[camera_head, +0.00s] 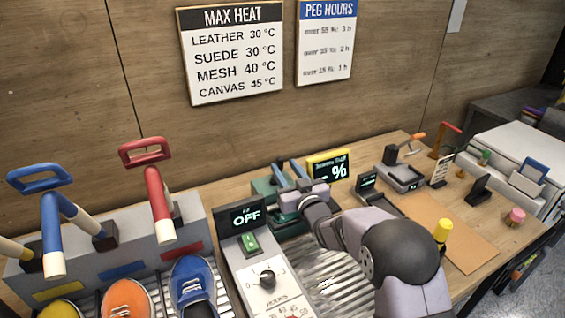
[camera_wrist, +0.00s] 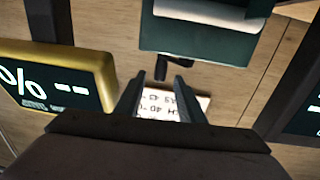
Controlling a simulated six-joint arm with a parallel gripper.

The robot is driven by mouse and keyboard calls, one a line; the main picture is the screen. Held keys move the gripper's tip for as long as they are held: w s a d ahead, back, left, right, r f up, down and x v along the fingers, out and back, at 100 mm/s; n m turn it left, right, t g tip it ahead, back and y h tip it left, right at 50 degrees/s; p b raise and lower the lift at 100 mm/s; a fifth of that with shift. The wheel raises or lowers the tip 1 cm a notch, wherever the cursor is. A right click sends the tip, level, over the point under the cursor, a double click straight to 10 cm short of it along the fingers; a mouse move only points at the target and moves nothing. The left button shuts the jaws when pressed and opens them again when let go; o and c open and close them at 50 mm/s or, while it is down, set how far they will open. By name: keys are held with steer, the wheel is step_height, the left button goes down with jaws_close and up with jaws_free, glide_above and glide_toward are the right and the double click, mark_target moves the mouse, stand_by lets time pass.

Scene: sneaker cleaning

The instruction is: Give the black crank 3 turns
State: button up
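A black crank (camera_wrist: 161,69) shows in the wrist view, its dark handle at the edge of a dark teal box (camera_wrist: 200,38) with a pale roll in it. My gripper (camera_wrist: 159,84) is open, its two fingers apart with nothing between them. The crank handle lies just beyond the fingertips, roughly in line with the gap; I cannot tell whether anything touches. In the head view my gripper (camera_head: 289,168) is at the teal box (camera_head: 264,187), behind the OFF panel. I cannot make out the crank there.
A yellow-framed % display (camera_head: 328,166) stands right of the gripper, close to it in the wrist view (camera_wrist: 62,80). The OFF panel (camera_head: 245,217) is at front left. Shoes and red and blue handles (camera_head: 145,152) fill the left. An orange-brown mat (camera_head: 470,250) lies right.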

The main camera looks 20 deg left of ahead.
steer(key=shift+p+x, duration=0.3)
steer(key=shift+x, duration=1)
jaws_close()
